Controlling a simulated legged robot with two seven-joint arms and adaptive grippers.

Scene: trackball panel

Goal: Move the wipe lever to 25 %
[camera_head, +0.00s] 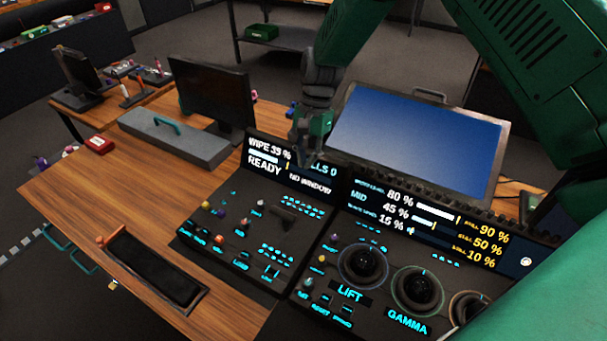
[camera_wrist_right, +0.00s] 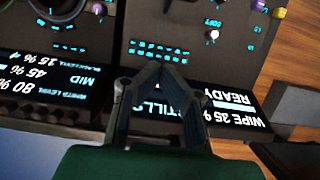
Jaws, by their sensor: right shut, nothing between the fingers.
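The control panel (camera_head: 235,215) carries a display that reads WIPE 35 % (camera_wrist_right: 235,116), READY and NO WINDOW; the figure is clearest in the right wrist view. The wipe lever (camera_head: 284,217) looks like a dark handle among cyan-lit button rows, below the display; I cannot make it out in the right wrist view. My right gripper (camera_head: 298,138) is shut and empty, above the display's upper edge and apart from the lever. In the right wrist view its fingertips (camera_wrist_right: 150,72) meet over the panel and cover part of the display. My left gripper is not in view.
Right of the lever, a second panel section has a level display (camera_head: 440,220) and trackballs marked LIFT (camera_head: 362,264) and GAMMA (camera_head: 417,289). A blue screen (camera_head: 415,140) stands behind.

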